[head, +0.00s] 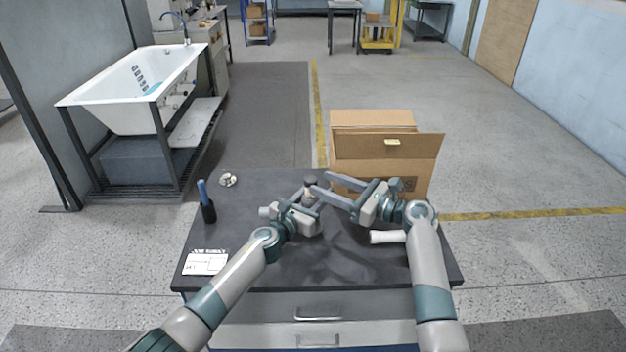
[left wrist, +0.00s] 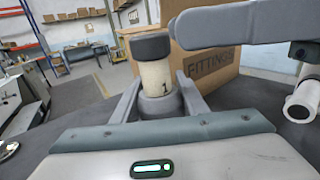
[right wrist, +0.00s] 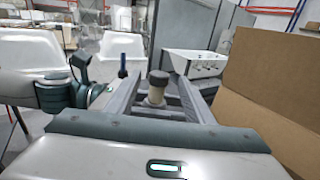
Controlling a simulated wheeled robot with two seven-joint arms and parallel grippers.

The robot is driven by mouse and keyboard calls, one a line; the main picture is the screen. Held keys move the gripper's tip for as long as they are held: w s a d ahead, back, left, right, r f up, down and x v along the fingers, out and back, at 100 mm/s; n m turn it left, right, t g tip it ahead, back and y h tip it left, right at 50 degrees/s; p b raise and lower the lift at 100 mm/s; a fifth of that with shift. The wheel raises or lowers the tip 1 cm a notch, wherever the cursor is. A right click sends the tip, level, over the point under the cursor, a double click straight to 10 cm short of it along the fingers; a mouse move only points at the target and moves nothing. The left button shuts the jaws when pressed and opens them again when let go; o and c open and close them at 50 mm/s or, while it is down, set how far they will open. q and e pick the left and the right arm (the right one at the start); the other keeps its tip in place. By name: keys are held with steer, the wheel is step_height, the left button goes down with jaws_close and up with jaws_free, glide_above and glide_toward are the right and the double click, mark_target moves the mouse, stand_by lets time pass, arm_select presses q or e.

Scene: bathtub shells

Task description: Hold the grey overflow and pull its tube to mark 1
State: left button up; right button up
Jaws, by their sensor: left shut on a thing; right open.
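The overflow stands upright in the left wrist view, with a grey body (left wrist: 158,105), a cream tube (left wrist: 156,76) marked "1" and a dark cap (left wrist: 151,46) on top. My left gripper (left wrist: 158,98) is shut on the grey body, one finger on each side. In the head view, the overflow (head: 310,182) is partly hidden by my grippers. My right gripper (right wrist: 156,84) is open, its fingers on either side of the cap and tube, with gaps visible. One right finger crosses near the cap in the left wrist view.
An open cardboard box (head: 385,178) stands behind the right gripper. A white pipe piece (head: 387,237) lies under my right arm. A dark cup with a blue item (head: 208,210), a metal fitting (head: 228,180) and a printed card (head: 206,262) are at the table's left.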

steer(key=shift+v, duration=1.35)
arm_select(q)
steer(key=o, duration=1.2)
steer(key=shift+s+a, duration=0.1)
steer(key=shift+a, duration=0.05)
steer(key=v, duration=1.1)
steer(key=shift+s+a, duration=0.15)
steer(key=shift+s, duration=0.15)
